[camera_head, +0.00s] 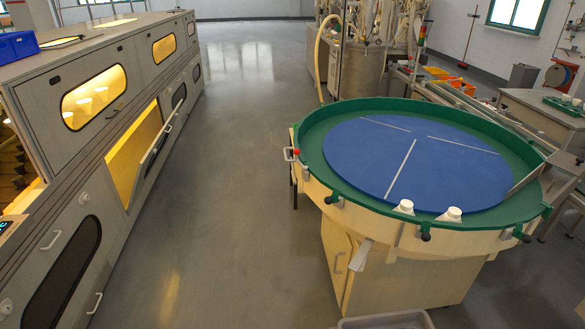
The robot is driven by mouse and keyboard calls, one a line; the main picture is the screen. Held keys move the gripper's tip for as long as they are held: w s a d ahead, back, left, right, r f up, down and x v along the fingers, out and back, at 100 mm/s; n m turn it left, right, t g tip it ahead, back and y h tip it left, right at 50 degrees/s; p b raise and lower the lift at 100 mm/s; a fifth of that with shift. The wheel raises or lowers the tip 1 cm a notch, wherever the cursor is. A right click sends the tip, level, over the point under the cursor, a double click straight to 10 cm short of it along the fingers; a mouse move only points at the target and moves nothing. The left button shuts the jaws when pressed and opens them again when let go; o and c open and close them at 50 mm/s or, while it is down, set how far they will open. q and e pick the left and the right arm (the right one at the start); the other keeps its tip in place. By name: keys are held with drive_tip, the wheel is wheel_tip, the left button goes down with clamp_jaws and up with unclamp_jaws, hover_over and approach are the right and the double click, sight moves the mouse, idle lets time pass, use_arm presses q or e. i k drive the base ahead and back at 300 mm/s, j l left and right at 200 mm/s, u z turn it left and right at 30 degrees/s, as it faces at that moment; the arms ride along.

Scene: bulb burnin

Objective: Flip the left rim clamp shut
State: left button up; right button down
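A large round table has a cream body, a green rim (315,172) and a blue disc (350,150) inside. At the rim's left edge is a small clamp (296,152) with a red tip and a pale handle; it is too small to tell whether it is open or shut. Green clamps with dark knobs sit along the front rim, one at front left (333,199), one at front middle (425,235) and one at front right (522,236). Neither of my grippers is in view.
Two white pieces, one (404,207) left of the other (450,214), stand at the front rim. A pale lever (361,255) sticks out below. A grey bin (388,321) is at the bottom edge. A grey cabinet (60,200) with lit windows lines the left. Open floor (220,190) lies between.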

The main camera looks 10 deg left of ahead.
sight(335, 199)
drive_tip(key=i+j, duration=0.25)
drive_tip(key=i+j+z, duration=0.1)
drive_tip(key=i+j, duration=0.15)
drive_tip(key=j, duration=0.25)
drive_tip(key=i+j, duration=0.25)
drive_tip(key=j, duration=0.1)
